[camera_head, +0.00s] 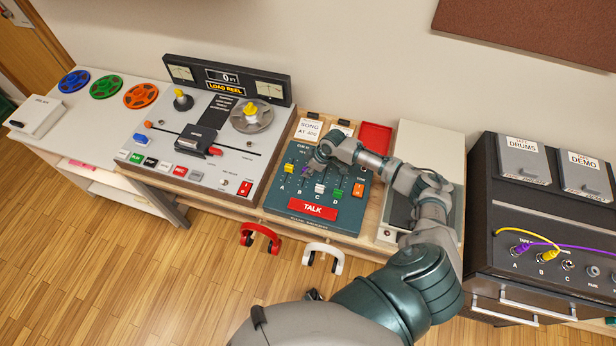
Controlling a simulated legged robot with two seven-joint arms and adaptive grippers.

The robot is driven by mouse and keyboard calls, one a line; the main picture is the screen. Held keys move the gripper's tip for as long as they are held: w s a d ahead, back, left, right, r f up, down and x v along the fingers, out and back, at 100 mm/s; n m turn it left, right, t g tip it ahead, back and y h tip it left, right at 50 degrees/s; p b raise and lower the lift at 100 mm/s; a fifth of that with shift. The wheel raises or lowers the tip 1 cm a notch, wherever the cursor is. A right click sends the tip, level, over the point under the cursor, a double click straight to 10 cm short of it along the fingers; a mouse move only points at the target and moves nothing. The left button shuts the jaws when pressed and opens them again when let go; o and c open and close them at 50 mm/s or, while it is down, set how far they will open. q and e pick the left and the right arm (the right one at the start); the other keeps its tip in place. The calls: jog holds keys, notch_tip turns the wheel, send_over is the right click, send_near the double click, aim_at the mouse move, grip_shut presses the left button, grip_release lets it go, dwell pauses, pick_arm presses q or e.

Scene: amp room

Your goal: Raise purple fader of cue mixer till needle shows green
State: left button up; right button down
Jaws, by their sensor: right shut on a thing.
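The cue mixer (344,213) is a dark teal panel on the wooden bench. It has coloured faders over letters A to D and a red TALK bar (313,210). The purple fader (304,174) stands above the letter B, between the yellow fader (287,168) and the white fader (319,188). My right gripper (311,165) reaches over the mixer's upper part and is shut on the purple fader, with its fingers partly covering it. No needle shows on the mixer; my gripper and wrist hide part of its top. My left gripper is not in view.
The green fader (337,194) and an orange button (358,190) lie right of the fingers. A tape machine (215,165) with two needle meters stands left. A red tray (375,137) sits behind my forearm. A dark patch cabinet (530,225) stands right. Headphones (260,237) hang in front.

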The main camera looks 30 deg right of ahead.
jog(key=c, duration=1.2)
grip_release()
jog(key=shift+w+a+r, duration=0.25)
jog(key=shift+a+r, duration=0.15)
jog(key=shift+a, duration=0.1)
jog(key=shift+o, duration=0.6)
jog(key=shift+a+f, duration=0.1)
jog(key=shift+a, duration=0.1)
jog(key=shift+s, duration=0.15)
jog(key=shift+d+r, duration=0.2)
jog(key=shift+r, duration=0.05)
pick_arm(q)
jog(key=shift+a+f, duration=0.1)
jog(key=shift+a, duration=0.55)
pick_arm(e)
jog(key=v, duration=1.1)
jog(key=shift+a+r, duration=0.15)
jog(key=shift+a, duration=0.05)
jog(key=shift+d, duration=0.1)
